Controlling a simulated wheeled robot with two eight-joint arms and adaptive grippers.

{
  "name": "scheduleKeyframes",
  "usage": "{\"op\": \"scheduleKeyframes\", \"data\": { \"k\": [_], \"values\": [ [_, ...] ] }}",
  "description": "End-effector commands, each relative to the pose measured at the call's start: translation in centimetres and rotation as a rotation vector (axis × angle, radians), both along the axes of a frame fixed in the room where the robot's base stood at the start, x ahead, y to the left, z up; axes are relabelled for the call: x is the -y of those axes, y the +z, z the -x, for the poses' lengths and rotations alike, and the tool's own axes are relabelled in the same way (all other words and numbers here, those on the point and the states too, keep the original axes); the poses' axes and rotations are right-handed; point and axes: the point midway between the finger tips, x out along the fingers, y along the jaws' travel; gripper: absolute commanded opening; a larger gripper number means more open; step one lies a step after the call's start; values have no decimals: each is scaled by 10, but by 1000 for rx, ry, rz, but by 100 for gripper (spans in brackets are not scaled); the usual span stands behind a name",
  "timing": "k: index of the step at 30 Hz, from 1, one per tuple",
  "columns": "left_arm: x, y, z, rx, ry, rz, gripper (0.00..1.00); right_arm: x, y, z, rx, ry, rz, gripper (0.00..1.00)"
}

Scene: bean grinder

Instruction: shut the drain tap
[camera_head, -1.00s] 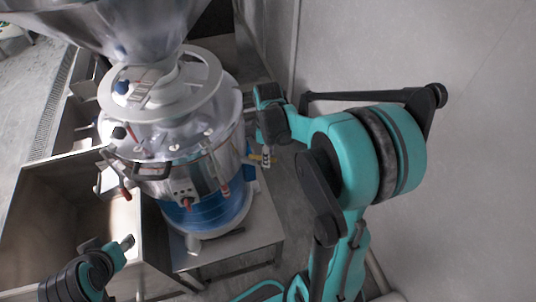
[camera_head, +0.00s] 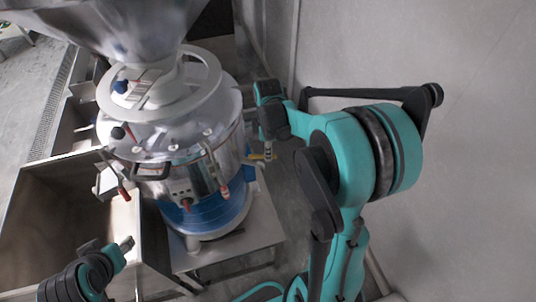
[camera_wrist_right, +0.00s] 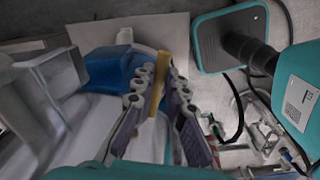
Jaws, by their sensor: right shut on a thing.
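The drain tap's yellow handle (camera_head: 259,157) sticks out at the right side of the steel grinder body (camera_head: 222,155), low down near the blue band. My right gripper (camera_head: 268,151) is over it, with the fingers pointing down. In the right wrist view the yellow handle (camera_wrist_right: 158,75) lies between the two fingers of my right gripper (camera_wrist_right: 154,90), which are shut on it. The tap's body is mostly hidden. My left gripper (camera_head: 110,246) is at the lower left, away from the tap, near the steel bin; its jaw gap is not clear.
The grinder stands on a steel table (camera_head: 262,222), with a large hopper (camera_head: 115,25) above. An open steel bin (camera_head: 60,215) is at the left. A grey wall (camera_head: 450,220) rises close behind my right arm. The floor between table and wall is clear.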

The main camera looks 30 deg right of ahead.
Motion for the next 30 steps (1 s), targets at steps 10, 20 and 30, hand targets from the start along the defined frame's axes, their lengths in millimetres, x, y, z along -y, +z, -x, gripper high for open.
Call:
{"op": "scheduleKeyframes", "data": {
  "k": [10, 20, 30],
  "values": [
    [0, -9, 0, 0, 0, 0, 40, 7, -1, -18, -1, 326, 1, 0],
    [0, -14, 0, 0, 0, 0, 40, 8, -1, -34, 0, 617, 1, 0],
    [0, -17, 0, 0, 0, 0, 40, 6, 0, -45, 0, 809, 1, 0]
  ]
}}
